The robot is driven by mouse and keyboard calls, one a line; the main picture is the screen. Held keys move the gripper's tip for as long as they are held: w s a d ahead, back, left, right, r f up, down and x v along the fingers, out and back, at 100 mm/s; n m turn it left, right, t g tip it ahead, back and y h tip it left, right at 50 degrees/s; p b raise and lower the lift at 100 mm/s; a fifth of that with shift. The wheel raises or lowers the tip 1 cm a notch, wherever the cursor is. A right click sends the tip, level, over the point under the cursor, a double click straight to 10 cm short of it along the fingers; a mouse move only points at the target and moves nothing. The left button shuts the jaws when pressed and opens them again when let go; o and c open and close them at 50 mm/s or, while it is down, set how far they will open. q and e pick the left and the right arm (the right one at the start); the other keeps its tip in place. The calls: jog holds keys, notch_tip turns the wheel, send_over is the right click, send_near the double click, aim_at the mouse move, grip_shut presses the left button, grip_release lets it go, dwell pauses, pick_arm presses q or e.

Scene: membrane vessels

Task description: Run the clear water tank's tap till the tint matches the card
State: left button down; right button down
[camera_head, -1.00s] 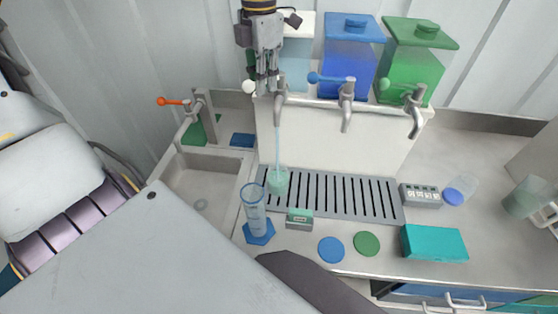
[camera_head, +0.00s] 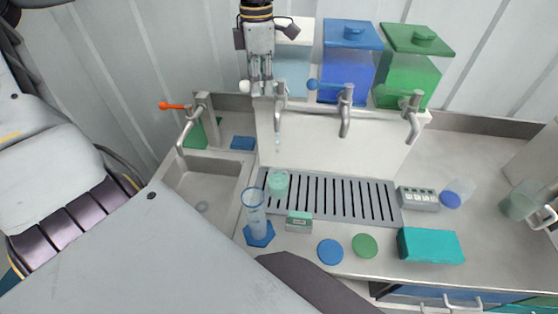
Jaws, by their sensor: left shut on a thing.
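The clear water tank (camera_head: 293,68) stands at the left of the tank row, partly behind my left gripper (camera_head: 261,88). That gripper points down and is shut on the white-knobbed handle (camera_head: 246,87) of this tank's tap (camera_head: 280,108); the fingers partly hide the hold. Only a few drops hang in the air below the spout. A clear cup (camera_head: 278,183) with pale green liquid stands under it on the slotted drip tray (camera_head: 345,196). A small stand with a pale green card (camera_head: 299,222) sits in front of the cup. My right gripper is not in view.
Blue (camera_head: 348,65) and green (camera_head: 411,70) tanks stand to the right. A tall cylinder (camera_head: 256,215) stands close to the cup's front left. A sink (camera_head: 208,190) is at left. A grey rack (camera_head: 418,198), a teal box (camera_head: 430,246) and tipped vessels lie at right.

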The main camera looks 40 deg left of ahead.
pick_arm(q)
jog(key=shift+a, duration=0.2)
jog(key=shift+w+a+m+p, duration=0.15)
jog(key=shift+w+m+p, duration=0.15)
jog(key=shift+m, duration=0.45)
jog(key=shift+w+a+m+p, duration=0.2)
jog(key=shift+m+p, duration=0.15)
jog(key=shift+m, duration=0.45)
jog(key=shift+w+a+m+p, duration=0.2)
jog(key=shift+m+p, duration=0.1)
jog(key=shift+m, duration=0.45)
jog(key=c, duration=1.4)
grip_release()
jog(key=shift+c, duration=0.2)
jog(key=shift+s+a, duration=0.1)
jog(key=shift+a, duration=0.2)
notch_tip(320, 180, up, 12)
jog(key=shift+f, duration=0.1)
